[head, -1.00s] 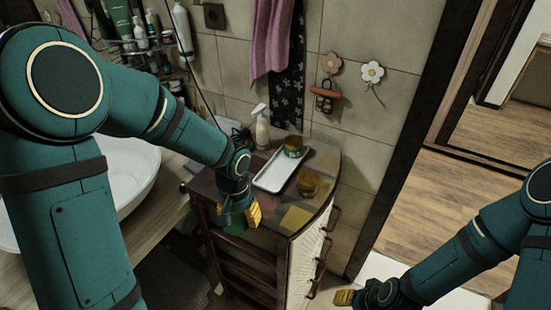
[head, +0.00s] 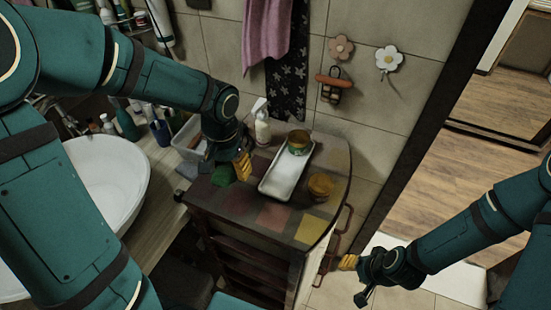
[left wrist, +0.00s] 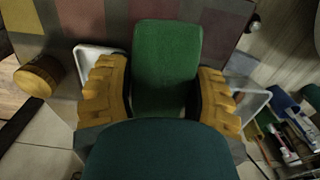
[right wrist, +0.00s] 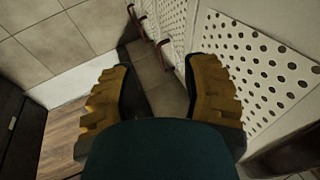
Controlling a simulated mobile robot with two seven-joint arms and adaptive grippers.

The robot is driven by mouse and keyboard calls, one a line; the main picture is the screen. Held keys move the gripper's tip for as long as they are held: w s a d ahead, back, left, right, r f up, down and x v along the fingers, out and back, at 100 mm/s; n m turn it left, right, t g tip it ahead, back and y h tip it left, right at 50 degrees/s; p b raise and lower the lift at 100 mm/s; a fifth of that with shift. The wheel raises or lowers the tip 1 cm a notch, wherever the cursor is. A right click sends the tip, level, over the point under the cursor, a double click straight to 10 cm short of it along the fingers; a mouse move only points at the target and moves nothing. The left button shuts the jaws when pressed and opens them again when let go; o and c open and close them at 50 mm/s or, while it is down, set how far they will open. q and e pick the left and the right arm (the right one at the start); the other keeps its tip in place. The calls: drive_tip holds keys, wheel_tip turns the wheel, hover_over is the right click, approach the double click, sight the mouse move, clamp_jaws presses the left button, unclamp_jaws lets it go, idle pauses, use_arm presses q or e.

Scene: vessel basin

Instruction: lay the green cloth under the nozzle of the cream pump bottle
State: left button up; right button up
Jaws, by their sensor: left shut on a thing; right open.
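The cream pump bottle (head: 262,128) stands upright at the back of the cabinet top, partly hidden behind my left gripper's side of the scene. My left gripper (head: 240,168) is shut on the green cloth (head: 222,174), in front of and left of the bottle. In the left wrist view, the cloth (left wrist: 166,60) sits between the two yellow fingers (left wrist: 162,95). I cannot tell whether the cloth touches the top. My right gripper (head: 348,262) is open and empty, low beside the cabinet front; its spread fingers show in the right wrist view (right wrist: 160,95).
A white tray (head: 279,186) lies right of my left gripper, with a green-and-yellow tin (head: 299,142) at its far end. An amber jar (head: 320,186) stands right of it. A clear bin (head: 187,138) and the sink (head: 112,178) are at left. The cabinet top's front is bare.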

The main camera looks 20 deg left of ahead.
sight(235, 194)
use_arm(q)
drive_tip(key=shift+w+a+r, duration=0.1)
drive_tip(key=shift+f, duration=0.3)
wheel_tip(235, 194, down, 8)
drive_tip(key=shift+f+b, duration=0.25)
drive_tip(key=shift+b, duration=0.65)
drive_tip(key=shift+w+f, duration=0.1)
drive_tip(key=shift+f, duration=0.3)
drive_tip(key=shift+f, duration=0.1)
drive_tip(key=o, duration=1)
drive_tip(key=shift+c, duration=0.2)
